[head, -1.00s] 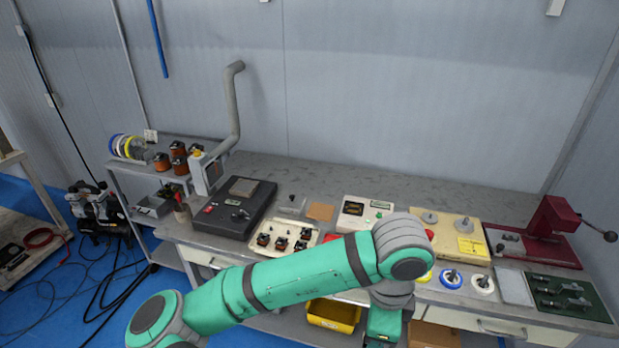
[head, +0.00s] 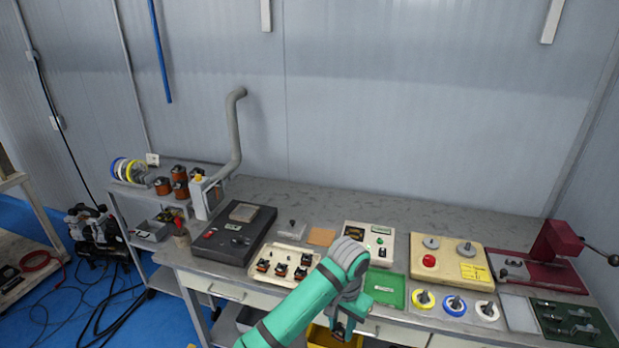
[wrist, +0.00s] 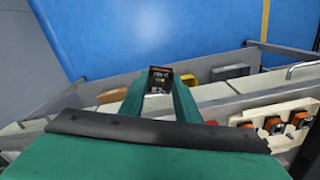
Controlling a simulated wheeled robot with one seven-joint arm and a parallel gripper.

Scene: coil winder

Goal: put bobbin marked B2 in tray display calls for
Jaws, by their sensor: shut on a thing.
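My gripper (head: 341,330) is low at the front edge of the bench, in front of the drawers. In the wrist view my gripper (wrist: 160,84) is shut on a dark bobbin (wrist: 160,74) with a pale marking too small to read. A cream tray (head: 256,277) holds several copper-and-black bobbins, which also show in the wrist view.
A yellow bin (head: 322,338) is partly hidden below the bench front. A dark machine (head: 235,232) stands left of the cream tray. Wire spools (head: 454,305), a beige two-post unit (head: 447,257) and a red press (head: 556,245) fill the right side.

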